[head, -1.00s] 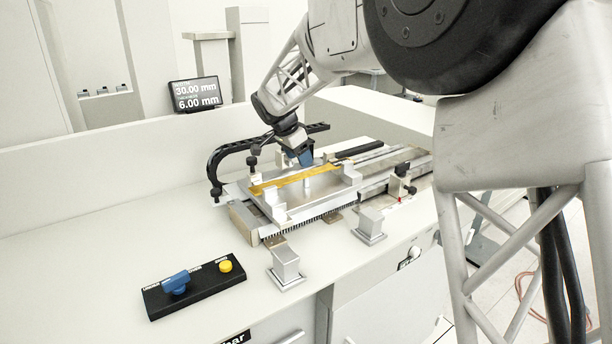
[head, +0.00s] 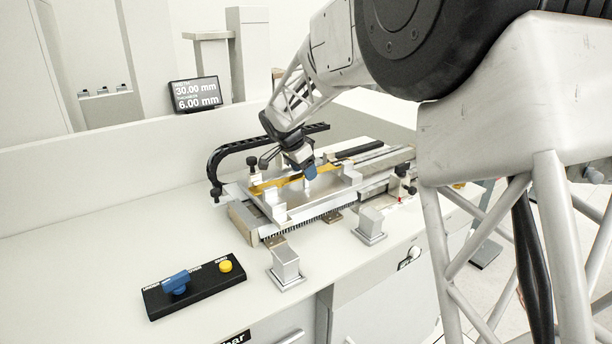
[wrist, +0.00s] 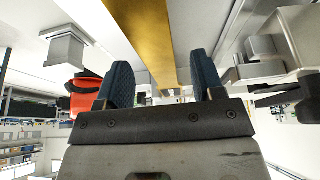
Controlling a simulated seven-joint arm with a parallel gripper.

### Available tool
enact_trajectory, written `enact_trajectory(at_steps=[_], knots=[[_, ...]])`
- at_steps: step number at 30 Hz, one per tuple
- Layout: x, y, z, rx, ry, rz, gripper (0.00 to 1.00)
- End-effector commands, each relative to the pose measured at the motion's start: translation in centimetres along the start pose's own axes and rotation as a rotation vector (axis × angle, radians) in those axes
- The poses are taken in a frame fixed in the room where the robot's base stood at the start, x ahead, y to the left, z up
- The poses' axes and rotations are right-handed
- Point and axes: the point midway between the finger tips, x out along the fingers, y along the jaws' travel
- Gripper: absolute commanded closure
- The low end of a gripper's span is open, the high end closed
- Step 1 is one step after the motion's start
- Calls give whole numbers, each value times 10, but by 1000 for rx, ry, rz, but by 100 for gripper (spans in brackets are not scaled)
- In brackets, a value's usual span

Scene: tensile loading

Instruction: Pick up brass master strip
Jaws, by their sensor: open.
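The brass master strip (head: 275,184) is a long, flat gold-coloured bar on the metal fixture at the middle of the bench. In the wrist view the strip (wrist: 145,35) runs down the picture toward the gap between my two blue fingers. My gripper (head: 309,171) is at the strip in the head view, with its fingers pointing down. In the wrist view my gripper (wrist: 158,85) is open, with one finger on each side of the strip's line. Whether the fingers touch the strip cannot be told. The gripper hides part of the strip in the head view.
A black curved arm (head: 225,155) arches behind the fixture (head: 305,203). Metal blocks stand on and before the fixture, including one at the front (head: 285,264). A black control box (head: 205,285) with blue and yellow knobs sits front left. A display (head: 195,93) stands behind. The left bench is clear.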

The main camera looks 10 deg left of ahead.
Motion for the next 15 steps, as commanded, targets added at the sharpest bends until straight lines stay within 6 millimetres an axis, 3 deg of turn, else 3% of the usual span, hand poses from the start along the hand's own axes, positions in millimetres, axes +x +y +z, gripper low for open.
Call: enact_trajectory(at_steps=[10, 15], knots=[[0, 0, 0, 0, 0, 0, 40], [0, 0, 0, 0, 0, 0, 66]])
